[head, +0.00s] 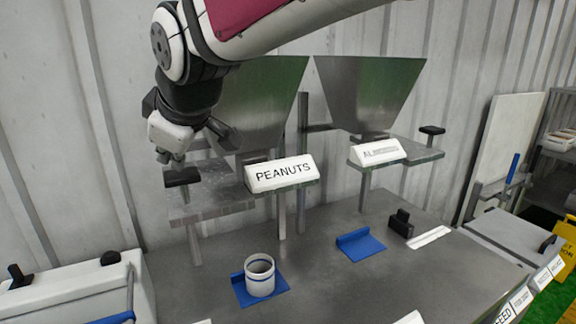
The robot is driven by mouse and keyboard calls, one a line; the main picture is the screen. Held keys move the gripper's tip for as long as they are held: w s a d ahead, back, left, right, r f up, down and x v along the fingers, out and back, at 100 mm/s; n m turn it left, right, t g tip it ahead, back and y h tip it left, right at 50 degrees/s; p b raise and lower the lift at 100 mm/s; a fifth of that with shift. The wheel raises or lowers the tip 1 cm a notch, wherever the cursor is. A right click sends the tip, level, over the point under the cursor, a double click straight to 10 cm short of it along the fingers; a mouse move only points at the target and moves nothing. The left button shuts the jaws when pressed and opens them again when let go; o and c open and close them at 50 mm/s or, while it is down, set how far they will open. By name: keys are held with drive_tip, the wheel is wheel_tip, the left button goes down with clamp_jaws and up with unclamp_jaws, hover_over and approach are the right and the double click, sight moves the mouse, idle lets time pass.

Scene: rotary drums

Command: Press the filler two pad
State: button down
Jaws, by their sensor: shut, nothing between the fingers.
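Two metal hopper fillers stand along the back wall. The left filler (262,100) has a sign reading PEANUTS (281,173) and a dark pad (182,177) on the left of its metal shelf. The right filler (370,90) has a sign (377,152) beginning "AL", its rest unreadable, and a dark pad (432,130) to its right. No number shows on either filler, so I cannot tell which is filler two. My gripper (170,158) is shut and empty, pointing down just above the left pad. I cannot tell whether it touches the pad.
A white cup with blue bands (259,276) stands on a blue plate (278,286) below the left filler. An empty blue plate (362,246) lies below the right filler. A dark block (401,223) stands beside it. The metal tabletop (340,285) is otherwise mostly clear.

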sight(177, 174)
drive_tip(key=shift+f+b, duration=0.75)
drive_tip(key=shift+f, duration=0.9)
idle(1.2)
drive_tip(key=shift+r, duration=0.2)
drive_tip(key=shift+r+p, duration=0.9)
drive_tip(key=shift+r, duration=1.05)
drive_tip(key=shift+r+p, duration=1.15)
drive_tip(key=shift+r, duration=1.35)
